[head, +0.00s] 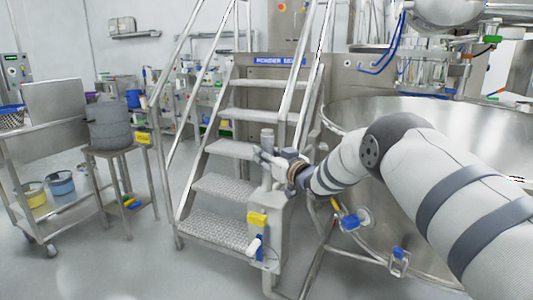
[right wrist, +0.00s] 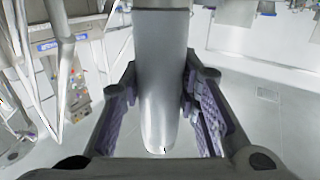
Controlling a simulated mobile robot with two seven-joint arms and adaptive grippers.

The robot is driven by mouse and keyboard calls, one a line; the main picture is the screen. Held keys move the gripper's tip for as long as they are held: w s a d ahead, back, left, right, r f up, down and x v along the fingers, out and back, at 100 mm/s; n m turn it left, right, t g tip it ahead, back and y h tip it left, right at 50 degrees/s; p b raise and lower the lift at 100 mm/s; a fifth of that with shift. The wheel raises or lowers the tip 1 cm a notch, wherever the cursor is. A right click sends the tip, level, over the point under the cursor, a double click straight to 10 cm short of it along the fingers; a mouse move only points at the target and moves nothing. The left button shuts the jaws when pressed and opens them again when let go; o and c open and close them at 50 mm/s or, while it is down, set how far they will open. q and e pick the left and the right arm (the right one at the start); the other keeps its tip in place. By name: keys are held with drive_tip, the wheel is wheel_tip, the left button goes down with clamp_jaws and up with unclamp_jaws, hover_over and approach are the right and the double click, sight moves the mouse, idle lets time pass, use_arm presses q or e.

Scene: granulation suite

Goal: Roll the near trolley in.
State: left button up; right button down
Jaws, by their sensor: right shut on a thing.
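A steel trolley (head: 55,135) on castors stands at the left of the head view, well apart from my right gripper. My right gripper (head: 268,162) is in the middle of the head view, at the foot of the steps. It is shut on an upright grey metal post (head: 267,141). In the right wrist view the post (right wrist: 163,85) runs between the two pads of the gripper (right wrist: 162,118). I cannot tell whether the post belongs to a trolley. My left gripper is not in view.
Metal steps with handrails (head: 235,148) rise behind the post. A large round steel vessel (head: 350,115) stands at the right, partly hidden by my right arm. A small stand (head: 118,155) bears a grey pot (head: 110,128). The floor at the front left (head: 110,270) is clear.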

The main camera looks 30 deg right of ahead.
drive_tip(key=shift+d+f+h, duration=0.1)
drive_tip(key=shift+d+h, duration=0.2)
drive_tip(key=shift+d, duration=0.25)
drive_tip(key=c, duration=1.4)
unclamp_jaws()
drive_tip(key=shift+d, duration=0.1)
drive_tip(key=shift+o, duration=1)
drive_tip(key=shift+d+f, duration=0.1)
drive_tip(key=shift+d, duration=0.05)
drive_tip(key=shift+w+a+r, duration=0.1)
drive_tip(key=shift+a+r, duration=0.1)
drive_tip(key=shift+a, duration=0.05)
drive_tip(key=s, duration=1.2)
drive_tip(key=shift+d, duration=0.45)
drive_tip(key=shift+f, duration=0.1)
